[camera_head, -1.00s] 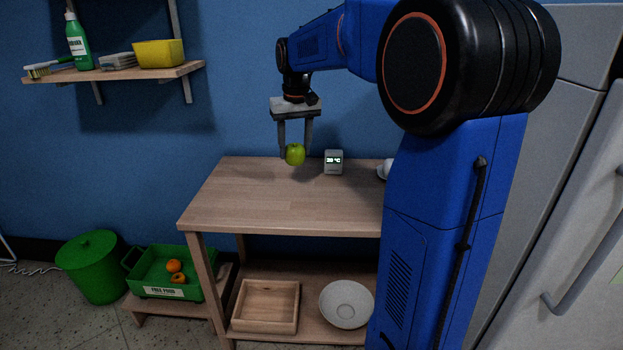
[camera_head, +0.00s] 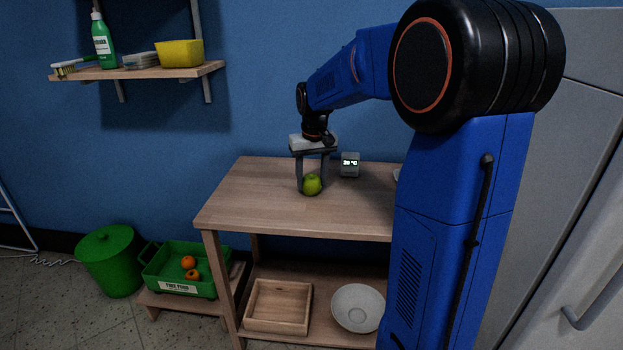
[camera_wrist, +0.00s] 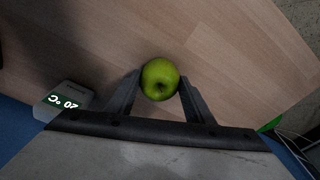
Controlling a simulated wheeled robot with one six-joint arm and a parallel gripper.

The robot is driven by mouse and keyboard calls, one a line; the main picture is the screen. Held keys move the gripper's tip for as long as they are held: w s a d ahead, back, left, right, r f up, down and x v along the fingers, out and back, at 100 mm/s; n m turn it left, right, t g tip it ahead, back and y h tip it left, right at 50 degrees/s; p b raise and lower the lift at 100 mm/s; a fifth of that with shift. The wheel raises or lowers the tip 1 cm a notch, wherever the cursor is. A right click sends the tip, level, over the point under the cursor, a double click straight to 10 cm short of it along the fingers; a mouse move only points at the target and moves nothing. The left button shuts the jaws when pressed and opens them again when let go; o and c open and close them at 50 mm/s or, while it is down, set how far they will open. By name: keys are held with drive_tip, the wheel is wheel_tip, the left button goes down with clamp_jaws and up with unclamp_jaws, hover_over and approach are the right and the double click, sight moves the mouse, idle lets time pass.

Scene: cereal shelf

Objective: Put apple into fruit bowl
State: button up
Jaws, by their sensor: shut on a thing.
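The green apple (camera_head: 312,185) is between the fingers of my gripper (camera_head: 312,184), at or just above the wooden table top (camera_head: 240,205). In the wrist view the apple (camera_wrist: 160,79) sits between the two fingertips of my gripper (camera_wrist: 160,88), which are shut on it. I cannot tell whether the apple touches the table. A pale round bowl (camera_head: 358,308) stands on the lower shelf of the table, to the right of a square wooden tray (camera_head: 279,306).
A small temperature display (camera_head: 350,165) stands on the table to the right of my gripper. A green crate (camera_head: 180,270) with orange fruit and a green bin (camera_head: 110,262) stand at the left. The table's left part is clear.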

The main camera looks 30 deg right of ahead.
sight(313, 180)
drive_tip(key=o, duration=1.2)
drive_tip(key=shift+c, duration=0.2)
wheel_tip(313, 180, up, 12)
drive_tip(key=s, duration=0.1)
drive_tip(key=shift+s+a, duration=0.15)
drive_tip(key=shift+s, duration=0.1)
